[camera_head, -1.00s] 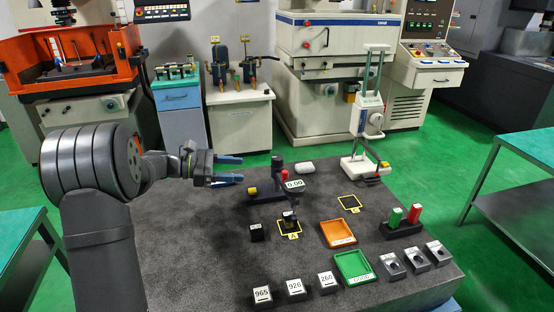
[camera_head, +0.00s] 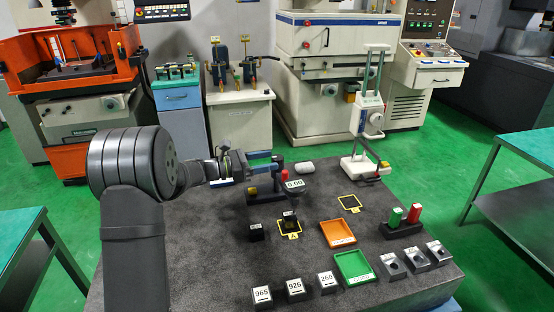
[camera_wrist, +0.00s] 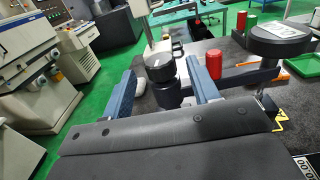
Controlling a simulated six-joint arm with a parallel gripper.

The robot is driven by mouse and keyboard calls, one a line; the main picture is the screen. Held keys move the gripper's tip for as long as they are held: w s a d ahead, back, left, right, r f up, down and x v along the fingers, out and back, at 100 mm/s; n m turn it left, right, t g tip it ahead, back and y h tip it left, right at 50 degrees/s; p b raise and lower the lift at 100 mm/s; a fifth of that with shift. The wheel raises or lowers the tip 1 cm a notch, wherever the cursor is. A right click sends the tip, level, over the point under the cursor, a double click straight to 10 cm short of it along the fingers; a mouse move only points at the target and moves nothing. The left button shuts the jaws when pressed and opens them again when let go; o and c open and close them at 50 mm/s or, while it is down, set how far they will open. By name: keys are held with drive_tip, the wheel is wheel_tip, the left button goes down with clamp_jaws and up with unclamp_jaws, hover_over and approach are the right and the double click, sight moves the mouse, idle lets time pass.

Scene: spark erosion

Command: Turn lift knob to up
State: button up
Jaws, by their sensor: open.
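A round black knob with a white mark on top (camera_wrist: 160,66) tops a dark post in the wrist view; it appears to be the lift knob. In the head view, the post (camera_head: 278,170) rises from the dark gauge stand, partly hidden by my fingers. My gripper (camera_head: 274,163) is level and open, with blue fingers reaching the post from the left. In the wrist view, my gripper (camera_wrist: 162,68) has one finger on each side of the knob. Whether either finger touches it cannot be told. No up label is readable.
A dial reading 0.00 (camera_head: 294,184) and a red cylinder (camera_wrist: 217,65) are close to my fingers. A white height gauge (camera_head: 365,165) stands behind to the right. Orange (camera_head: 325,236) and green (camera_head: 341,262) trays and labelled blocks lie in front. The left tabletop is clear.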

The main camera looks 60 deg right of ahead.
sight(277, 157)
drive_tip(key=shift+x, duration=1.9)
drive_tip(key=c, duration=1)
drive_tip(key=shift+o, duration=0.2)
drive_tip(key=n+t+h, duration=0.3)
drive_tip(key=t, duration=0.1)
drive_tip(key=shift+s+a+n+t, duration=0.1)
drive_tip(key=shift+n+t, duration=0.2)
drive_tip(key=shift+t, duration=0.1)
drive_tip(key=shift+n+t+h, duration=0.7)
drive_tip(key=shift+n+t, duration=1.1)
drive_tip(key=shift+t, duration=1.2)
